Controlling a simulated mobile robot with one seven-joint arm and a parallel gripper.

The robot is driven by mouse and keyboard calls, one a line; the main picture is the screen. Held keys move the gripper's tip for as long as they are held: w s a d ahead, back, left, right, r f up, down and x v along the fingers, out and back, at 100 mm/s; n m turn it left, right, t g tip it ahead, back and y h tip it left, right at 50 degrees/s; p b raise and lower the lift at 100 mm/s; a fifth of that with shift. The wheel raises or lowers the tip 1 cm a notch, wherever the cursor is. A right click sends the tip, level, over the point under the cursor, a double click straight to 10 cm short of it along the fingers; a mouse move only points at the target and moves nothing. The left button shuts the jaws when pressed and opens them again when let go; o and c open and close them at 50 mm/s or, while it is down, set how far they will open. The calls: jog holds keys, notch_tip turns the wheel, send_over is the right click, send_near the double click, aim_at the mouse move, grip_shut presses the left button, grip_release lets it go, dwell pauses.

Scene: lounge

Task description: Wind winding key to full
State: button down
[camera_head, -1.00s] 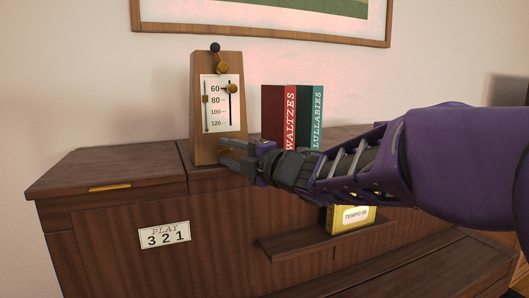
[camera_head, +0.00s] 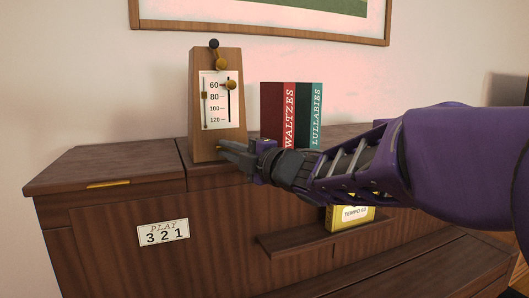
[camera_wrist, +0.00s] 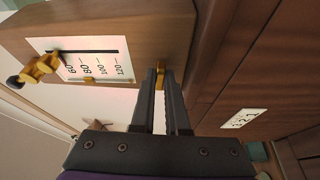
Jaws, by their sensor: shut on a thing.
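A wooden metronome (camera_head: 234,67) stands upright on the cabinet, with a white tempo scale on its front; it fills the upper left of the wrist view (camera_wrist: 170,25). The winding key (camera_wrist: 160,72) is a small gold piece at the metronome's lower end, between my fingertips in the wrist view. A bit of gold, which looks like the key (camera_head: 219,148), shows at the fingertips in the head view. My gripper (camera_head: 229,151) comes from the right and is shut on the key. The key's turned angle is mostly hidden by my fingers (camera_wrist: 161,92).
A red book (camera_head: 289,115) and a green book (camera_head: 315,117) stand right of the metronome, close behind my arm. A yellow box (camera_head: 348,217) sits on a small ledge below. The cabinet's left top (camera_head: 105,165) is clear. A "PLAY 3 2 1" card (camera_head: 163,233) is on its front.

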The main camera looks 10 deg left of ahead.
jog(key=m+t+h, duration=0.3)
jog(key=m, duration=0.8)
jog(key=m+t+h+b, duration=0.1)
jog(key=m+t+h, duration=0.2)
jog(key=m, duration=0.9)
jog(key=a+m+t+h, duration=0.1)
jog(key=m+t+h, duration=0.2)
jog(key=m, duration=0.8)
jog(key=shift+s+m+b, duration=0.3)
jog(key=shift+m+b, duration=0.05)
jog(key=shift+m, duration=0.05)
jog(key=shift+m+h, duration=0.4)
jog(key=shift+t, duration=0.3)
jog(key=c, duration=0.9)
grip_release()
jog(key=shift+f, duration=0.1)
jog(key=shift+f, duration=0.1)
